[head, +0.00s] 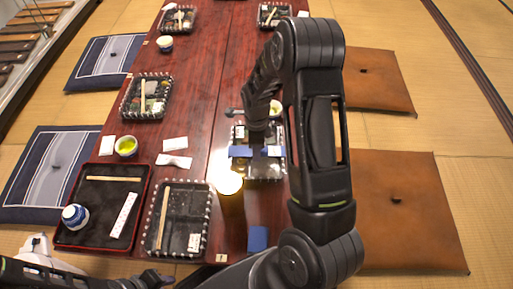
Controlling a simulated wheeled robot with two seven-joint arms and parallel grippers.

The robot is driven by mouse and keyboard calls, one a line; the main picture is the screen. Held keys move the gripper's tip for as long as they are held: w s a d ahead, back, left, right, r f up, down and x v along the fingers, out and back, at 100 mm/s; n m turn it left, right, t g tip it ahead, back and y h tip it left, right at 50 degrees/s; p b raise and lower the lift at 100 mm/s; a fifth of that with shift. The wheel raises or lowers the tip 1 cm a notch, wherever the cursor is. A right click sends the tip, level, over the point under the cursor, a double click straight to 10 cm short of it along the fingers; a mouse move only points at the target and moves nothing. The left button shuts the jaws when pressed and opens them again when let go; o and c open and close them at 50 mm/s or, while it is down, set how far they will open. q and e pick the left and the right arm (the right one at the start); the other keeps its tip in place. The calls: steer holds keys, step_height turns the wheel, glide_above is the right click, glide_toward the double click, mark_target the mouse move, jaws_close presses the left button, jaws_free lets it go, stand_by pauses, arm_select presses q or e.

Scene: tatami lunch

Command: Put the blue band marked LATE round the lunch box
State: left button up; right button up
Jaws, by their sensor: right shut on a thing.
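A lunch box (265,173) with a dark, checked rim and a clear-looking lid stands on the red table, right of the middle. A blue band (240,151) with a pale label lies across it; the lettering is too small to read. My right gripper (257,148) points down over the box and is shut on the band at its middle, hiding part of both. I cannot tell whether the band goes under the box. My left gripper (160,278) is low at the table's near edge, away from the box; its jaws are unclear.
A second blue piece (258,238) lies near the front edge. A brown cylinder with a bright top (230,190) stands close to the box. Another lunch box (177,220) and a black tray (73,241) are at front left. Cushions (400,200) flank the table.

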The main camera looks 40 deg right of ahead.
steer(key=shift+f, duration=0.25)
stand_by(0.6)
steer(key=o, duration=0.9)
steer(key=o, duration=0.5)
steer(key=shift+s, duration=0.1)
steer(key=shift+r, duration=0.25)
step_height(320, 180, up, 6)
steer(key=p, duration=0.5)
steer(key=shift+f, duration=0.15)
steer(key=shift+r+p, duration=0.9)
